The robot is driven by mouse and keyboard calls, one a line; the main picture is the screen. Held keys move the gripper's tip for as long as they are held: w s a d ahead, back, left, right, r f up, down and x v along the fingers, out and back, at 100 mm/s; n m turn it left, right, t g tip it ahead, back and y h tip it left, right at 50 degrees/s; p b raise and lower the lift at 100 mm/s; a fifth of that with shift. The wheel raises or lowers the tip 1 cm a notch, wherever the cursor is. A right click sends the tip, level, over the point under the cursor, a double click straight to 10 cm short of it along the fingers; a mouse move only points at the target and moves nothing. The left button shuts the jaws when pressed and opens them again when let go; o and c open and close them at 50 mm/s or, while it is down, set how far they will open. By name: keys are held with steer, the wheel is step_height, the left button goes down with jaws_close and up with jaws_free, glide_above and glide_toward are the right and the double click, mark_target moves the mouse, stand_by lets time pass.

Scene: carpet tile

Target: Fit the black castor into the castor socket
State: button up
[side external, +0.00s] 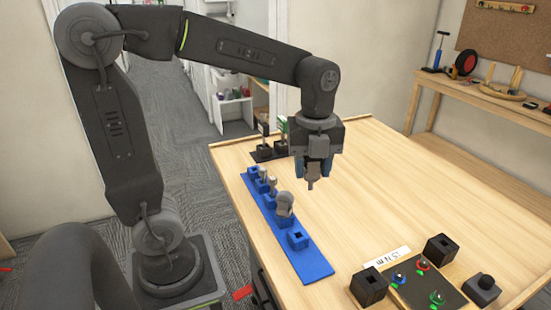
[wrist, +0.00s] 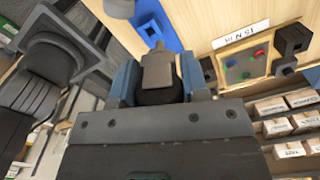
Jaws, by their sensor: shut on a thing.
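My gripper (side external: 317,168) is above the wooden table, pointing down, its blue fingers shut on a castor. In the wrist view, the castor (wrist: 157,70) shows a grey body with a thin stem pointing away from the gripper and a dark round part between the fingers. In the side view its stem (side external: 310,184) points down, clear of the table. An empty blue block with a square hole (side external: 298,238) stands at the near end of a blue strip (side external: 316,266). Open black blocks (side external: 369,287) and (side external: 440,249) stand at the front right. I cannot tell which block is the castor socket.
A grey castor-like part (side external: 285,204) and several other parts stand in the blue strip's blocks. A dark panel (side external: 428,290) carries coloured rings beside a white label (side external: 388,261). A black block with a knob (side external: 485,288) stands right.

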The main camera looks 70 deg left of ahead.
steer(key=w+d+m, duration=0.2)
steer(key=d+m, duration=0.3)
steer(key=d, duration=1.3)
steer(key=shift+w+d+f, duration=0.2)
steer(key=shift+w+f, duration=0.1)
steer(key=shift+f, duration=0.05)
steer(key=shift+f, duration=2.9)
steer(key=shift+f, duration=1.85)
steer(key=o, duration=1.1)
steer(key=shift+c, duration=0.2)
